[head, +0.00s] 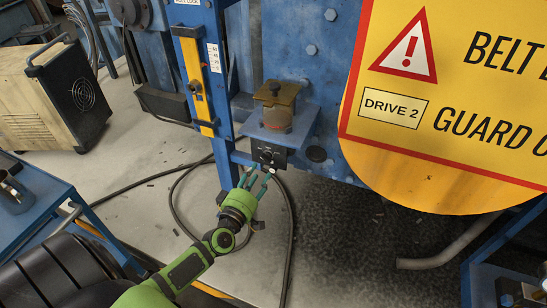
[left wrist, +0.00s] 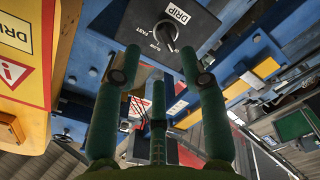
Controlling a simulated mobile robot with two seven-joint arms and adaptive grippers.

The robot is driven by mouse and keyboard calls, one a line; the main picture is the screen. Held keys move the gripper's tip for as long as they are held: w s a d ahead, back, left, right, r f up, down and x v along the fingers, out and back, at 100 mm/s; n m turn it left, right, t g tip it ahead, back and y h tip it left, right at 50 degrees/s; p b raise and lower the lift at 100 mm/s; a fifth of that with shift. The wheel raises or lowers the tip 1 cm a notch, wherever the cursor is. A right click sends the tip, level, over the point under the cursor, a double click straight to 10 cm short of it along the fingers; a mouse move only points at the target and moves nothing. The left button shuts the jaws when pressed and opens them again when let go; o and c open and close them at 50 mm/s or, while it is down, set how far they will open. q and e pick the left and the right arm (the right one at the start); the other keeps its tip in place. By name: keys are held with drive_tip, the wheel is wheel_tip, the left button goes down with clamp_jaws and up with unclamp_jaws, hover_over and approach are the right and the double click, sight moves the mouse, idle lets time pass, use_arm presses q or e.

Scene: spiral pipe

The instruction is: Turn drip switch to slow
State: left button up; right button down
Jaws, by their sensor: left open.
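The drip switch is a dark rotary knob (left wrist: 165,33) on a black panel (left wrist: 180,22) with a white DRIP label. FAST is printed beside the knob; a second small marking is too small to read surely. In the head view the black switch box (head: 268,155) hangs under a blue bracket on the machine. My left gripper (head: 258,177) is open and just below the box. In the left wrist view its green fingers (left wrist: 160,62) are spread, with the knob beyond and between the two upper fingertips. I see nothing between the fingers. My right gripper does not show.
A rusty-topped oiler (head: 276,108) stands on the bracket above the box. A yellow guard sign (head: 455,120) is close on the right. A yellow gauge strip (head: 194,80) is to the left. Dark cables (head: 290,230) lie on the floor below.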

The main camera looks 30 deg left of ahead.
sight(265, 159)
use_arm(q)
drive_tip(key=w, duration=0.1)
drive_tip(key=w+a, duration=0.1)
drive_tip(key=w, duration=0.1)
drive_tip(key=shift+a, duration=0.2)
drive_tip(key=shift+w+a, duration=0.1)
drive_tip(key=shift+w, duration=1.65)
clamp_jaws()
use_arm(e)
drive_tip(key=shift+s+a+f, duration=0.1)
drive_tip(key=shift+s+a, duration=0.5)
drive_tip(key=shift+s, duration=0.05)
